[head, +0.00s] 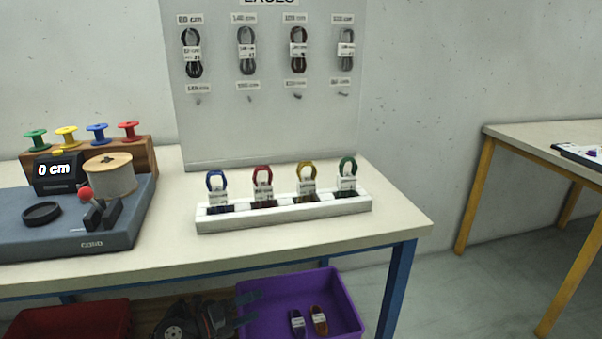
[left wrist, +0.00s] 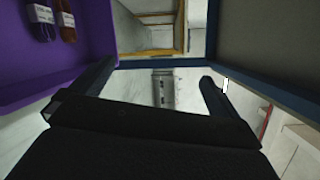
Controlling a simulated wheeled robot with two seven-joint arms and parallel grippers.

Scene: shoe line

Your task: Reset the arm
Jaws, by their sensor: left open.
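My left gripper (head: 250,309) is low in the head view, below the table's front edge, at the left side of the purple bin (head: 345,291). Its two fingers point to the right and stand apart, with nothing between them. In the left wrist view the open fingers (left wrist: 156,78) show with floor and table frame beyond, and the purple bin (left wrist: 88,62) is at upper left. My right gripper is not in view.
Two lace bundles (head: 309,320) lie in the purple bin. A red bin (head: 68,322) is at lower left. On the table (head: 290,245) stand a white rack (head: 284,217) with laces, a blue-grey measuring device (head: 75,238) and a spool rack (head: 148,158). Floor on the right is clear.

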